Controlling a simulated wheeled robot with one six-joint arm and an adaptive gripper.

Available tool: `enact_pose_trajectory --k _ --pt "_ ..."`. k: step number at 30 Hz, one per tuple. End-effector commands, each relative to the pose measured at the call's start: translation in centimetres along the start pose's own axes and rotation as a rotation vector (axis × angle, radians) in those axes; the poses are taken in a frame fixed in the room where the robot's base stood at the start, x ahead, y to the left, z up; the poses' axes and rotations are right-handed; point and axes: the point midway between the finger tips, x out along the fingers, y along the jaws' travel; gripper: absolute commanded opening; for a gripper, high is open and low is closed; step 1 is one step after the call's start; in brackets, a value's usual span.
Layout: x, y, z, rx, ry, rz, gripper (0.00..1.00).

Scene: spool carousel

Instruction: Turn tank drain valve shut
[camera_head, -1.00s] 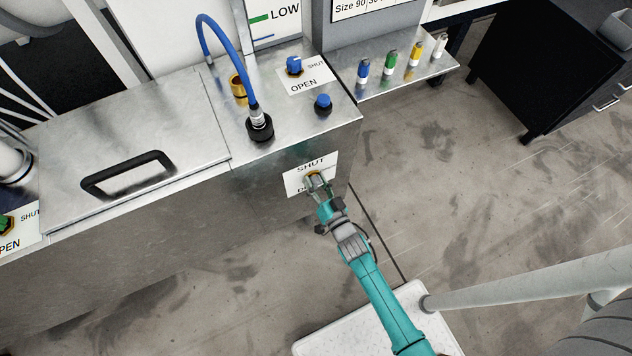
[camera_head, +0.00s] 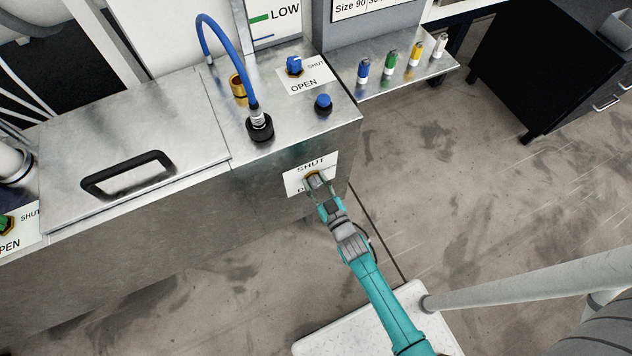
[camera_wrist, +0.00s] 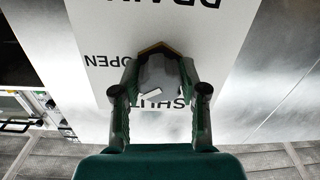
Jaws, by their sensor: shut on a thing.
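The drain valve (camera_head: 312,175) is a small knob with a yellowish base on the front face of the steel tank. It sits on a white label (camera_head: 293,182) that reads SHUT above it and OPEN to its right. My gripper (camera_head: 315,184) is shut on the valve, coming from the front and below. In the wrist view, the fingers of my gripper (camera_wrist: 160,80) lie on both sides of the grey valve knob (camera_wrist: 165,72). A short white mark shows on the knob, slanting beside the word SHUT, which the knob and fingers partly cover.
The tank top (camera_head: 140,130) carries a black handle (camera_head: 127,173), a blue hose (camera_head: 222,50), a blue knob (camera_head: 294,64) with its own label and a blue button (camera_head: 323,102). A side shelf (camera_head: 400,80) holds several coloured bottles.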

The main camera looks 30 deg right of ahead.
Motion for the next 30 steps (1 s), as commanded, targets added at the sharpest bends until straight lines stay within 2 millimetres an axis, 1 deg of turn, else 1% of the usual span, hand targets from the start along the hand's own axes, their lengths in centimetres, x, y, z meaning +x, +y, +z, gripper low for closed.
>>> enact_pose_trajectory --k 21,30 --pt "0.01 -0.09 -0.04 -0.668 -0.019 0.009 0.08" --pt "0.01 -0.1 -0.04 -0.88 -0.025 0.012 0.08"
